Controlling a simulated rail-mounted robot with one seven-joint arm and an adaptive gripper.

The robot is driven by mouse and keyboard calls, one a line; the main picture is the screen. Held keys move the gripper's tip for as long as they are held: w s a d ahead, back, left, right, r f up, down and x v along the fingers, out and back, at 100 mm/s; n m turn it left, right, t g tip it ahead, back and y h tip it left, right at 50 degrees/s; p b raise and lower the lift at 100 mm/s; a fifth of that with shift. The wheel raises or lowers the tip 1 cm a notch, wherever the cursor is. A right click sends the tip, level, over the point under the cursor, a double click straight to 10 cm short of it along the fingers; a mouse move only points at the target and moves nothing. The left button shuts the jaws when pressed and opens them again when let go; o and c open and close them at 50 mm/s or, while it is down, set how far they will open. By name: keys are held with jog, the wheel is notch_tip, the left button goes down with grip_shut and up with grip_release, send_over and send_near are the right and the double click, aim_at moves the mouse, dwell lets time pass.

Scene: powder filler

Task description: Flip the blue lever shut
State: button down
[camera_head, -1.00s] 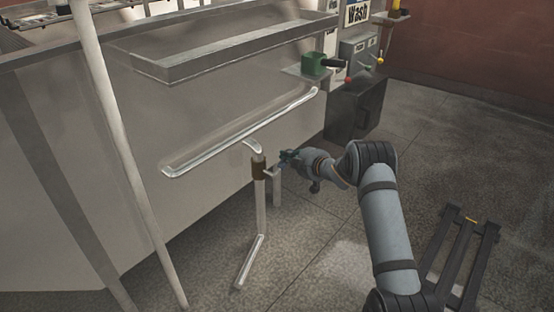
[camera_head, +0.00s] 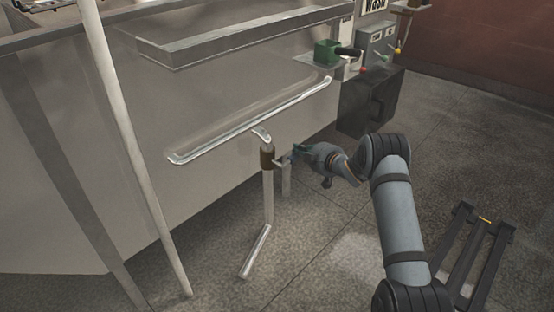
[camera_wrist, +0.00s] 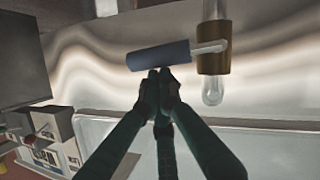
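The blue lever (camera_wrist: 158,55) is a short cylinder-like handle in the wrist view. A thin metal rod joins its right end to a brown valve body (camera_wrist: 213,62) on a clear pipe. The handle lies roughly across the picture, sideways from the pipe. My gripper (camera_wrist: 158,76) has its dark green fingers together, tips at the handle's lower edge; I cannot tell whether they touch it. In the head view the valve body (camera_head: 267,158) sits on an upright pipe, with my gripper (camera_head: 297,152) just right of it. The lever is hard to make out there.
A long metal trough (camera_head: 235,40) hangs above, with a clear horizontal pipe (camera_head: 250,122) below it. A pale pole (camera_head: 130,140) stands at the left. A dark box (camera_head: 370,102) and a green part (camera_head: 326,51) are behind.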

jog(key=shift+d, duration=0.1)
jog(key=r+p, duration=0.2)
jog(key=r, duration=0.1)
jog(key=r+p, duration=0.1)
jog(key=r, duration=0.1)
jog(key=shift+w+a, duration=0.1)
jog(key=shift+a, duration=0.25)
jog(key=d+p+v, duration=0.1)
jog(key=p+v, duration=0.1)
jog(key=v, duration=0.7)
jog(key=shift+w+d+p, duration=0.3)
jog(key=shift+p, duration=0.05)
